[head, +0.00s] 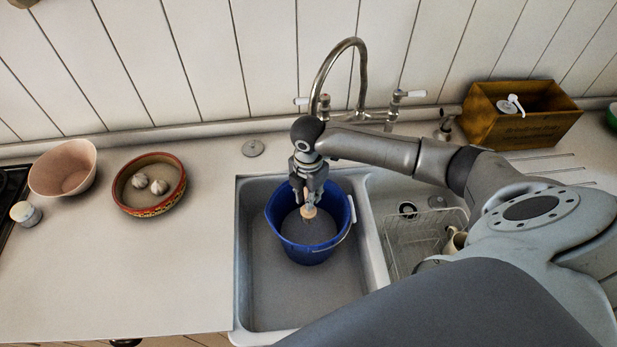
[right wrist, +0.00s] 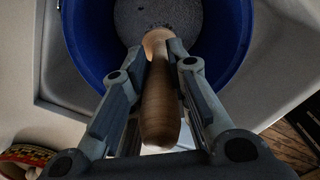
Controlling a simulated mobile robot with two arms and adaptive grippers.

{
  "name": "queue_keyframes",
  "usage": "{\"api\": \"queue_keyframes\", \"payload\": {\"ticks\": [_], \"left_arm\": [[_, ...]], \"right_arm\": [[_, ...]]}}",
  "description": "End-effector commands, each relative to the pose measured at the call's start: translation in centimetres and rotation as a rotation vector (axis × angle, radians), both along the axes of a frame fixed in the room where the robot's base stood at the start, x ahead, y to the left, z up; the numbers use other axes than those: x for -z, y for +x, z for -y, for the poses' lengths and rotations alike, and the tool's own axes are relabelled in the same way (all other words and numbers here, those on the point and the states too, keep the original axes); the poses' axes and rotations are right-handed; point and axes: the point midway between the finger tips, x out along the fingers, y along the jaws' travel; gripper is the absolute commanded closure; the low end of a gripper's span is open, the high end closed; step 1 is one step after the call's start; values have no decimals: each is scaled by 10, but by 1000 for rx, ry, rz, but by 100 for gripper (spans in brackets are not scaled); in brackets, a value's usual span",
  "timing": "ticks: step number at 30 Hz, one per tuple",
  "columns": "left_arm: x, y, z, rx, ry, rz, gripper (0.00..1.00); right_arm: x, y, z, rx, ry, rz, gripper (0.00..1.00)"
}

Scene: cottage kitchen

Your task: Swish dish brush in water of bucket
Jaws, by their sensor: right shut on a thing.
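A blue bucket (head: 309,249) with a wire handle stands in the sink basin. Its grey, speckled inside shows in the right wrist view, where its blue wall (right wrist: 90,38) curves around. My right gripper (head: 308,190) is over the bucket, pointing down, shut on the wooden handle of the dish brush (head: 308,211). In the right wrist view the brush handle (right wrist: 160,100) lies between the two fingers of the gripper (right wrist: 163,62). The brush's lower end points into the bucket; whether it touches the water I cannot tell. My left gripper is not in view.
The sink (head: 250,300) surrounds the bucket, with a tall tap (head: 362,75) behind it. A wire rack (head: 405,240) with a cup is to the right. A wooden box (head: 520,125) stands at the back right. A patterned bowl (head: 150,208) and a pink bowl (head: 62,178) sit left.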

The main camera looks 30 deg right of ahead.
Motion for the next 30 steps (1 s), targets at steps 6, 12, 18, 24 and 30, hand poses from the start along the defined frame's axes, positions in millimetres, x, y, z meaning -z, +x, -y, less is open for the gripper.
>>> {"api": "queue_keyframes", "payload": {"ticks": [6, 12, 18, 24, 30], "left_arm": [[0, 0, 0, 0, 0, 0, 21], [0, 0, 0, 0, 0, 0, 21], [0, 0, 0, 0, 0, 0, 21], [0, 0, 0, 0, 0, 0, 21], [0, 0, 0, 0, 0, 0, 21]], "right_arm": [[-28, 1, 0, 1, 0, 4, 100], [-52, 1, 1, 0, 0, 4, 100], [-76, 1, 0, 1, 0, 4, 100], [-98, 1, 0, 1, 1, 4, 100], [-108, 1, 0, 1, 0, 2, 100]]}}
